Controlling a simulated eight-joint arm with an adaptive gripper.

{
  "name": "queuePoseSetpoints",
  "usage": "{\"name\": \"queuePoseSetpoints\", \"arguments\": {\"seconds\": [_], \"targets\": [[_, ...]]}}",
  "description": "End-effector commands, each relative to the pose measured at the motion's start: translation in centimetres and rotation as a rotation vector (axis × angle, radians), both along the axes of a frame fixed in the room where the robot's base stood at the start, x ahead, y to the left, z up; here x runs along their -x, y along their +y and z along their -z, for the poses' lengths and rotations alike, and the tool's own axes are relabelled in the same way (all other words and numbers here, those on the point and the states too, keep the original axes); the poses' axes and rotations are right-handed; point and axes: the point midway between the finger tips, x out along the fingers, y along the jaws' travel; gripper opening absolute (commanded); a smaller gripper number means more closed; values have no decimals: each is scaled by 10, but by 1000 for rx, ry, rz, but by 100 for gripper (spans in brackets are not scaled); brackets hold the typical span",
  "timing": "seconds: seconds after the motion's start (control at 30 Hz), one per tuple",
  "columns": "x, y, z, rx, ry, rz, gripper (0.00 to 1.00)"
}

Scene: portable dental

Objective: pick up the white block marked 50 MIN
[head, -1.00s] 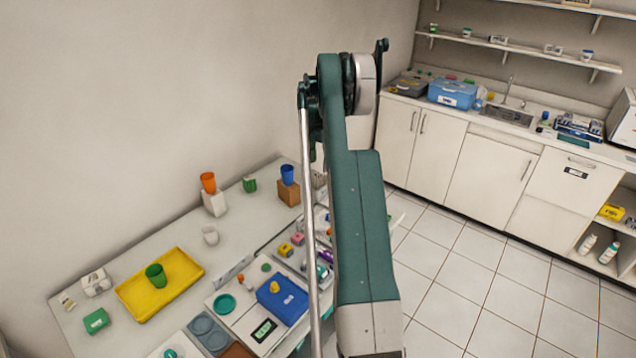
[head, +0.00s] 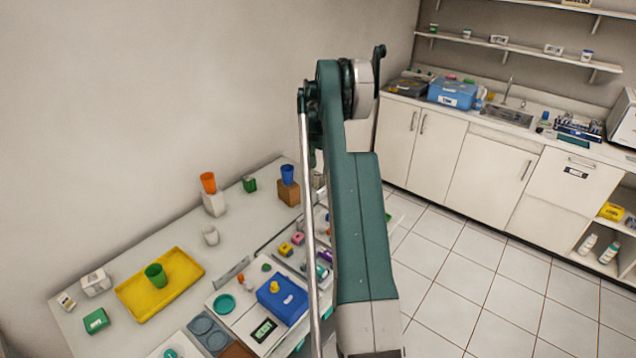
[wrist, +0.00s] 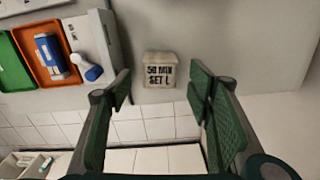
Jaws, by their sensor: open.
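In the wrist view a small white block (wrist: 160,70) reads "50 MIN SET L" and sits near the edge of a light surface. My gripper (wrist: 160,92) is open in the wrist view, with one green-padded finger on each side of the picture. The block lies beyond the fingertips, roughly centred between them, and nothing is held. In the head view my arm hides the part of the table behind it, and I cannot make out the marked block or my fingertips there.
In the wrist view an orange tray (wrist: 65,78) with a blue-and-white item (wrist: 50,52) lies left of the block. The head view shows a yellow tray (head: 185,285), a blue box (head: 270,305) and several cups on the table. Tiled floor (head: 480,280) is clear to the right.

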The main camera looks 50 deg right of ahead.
Motion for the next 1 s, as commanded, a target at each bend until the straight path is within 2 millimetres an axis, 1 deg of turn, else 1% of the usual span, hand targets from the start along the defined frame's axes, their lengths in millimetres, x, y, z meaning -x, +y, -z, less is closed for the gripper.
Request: {"name": "queuePoseSetpoints", "arguments": {"seconds": [0.2,0.3,0.4,1.0], "targets": [[0,1,26,0,0,0,51],[0,1,36,0,0,0,51],[0,1,41,0,0,0,51],[0,1,43,0,0,0,51]]}}
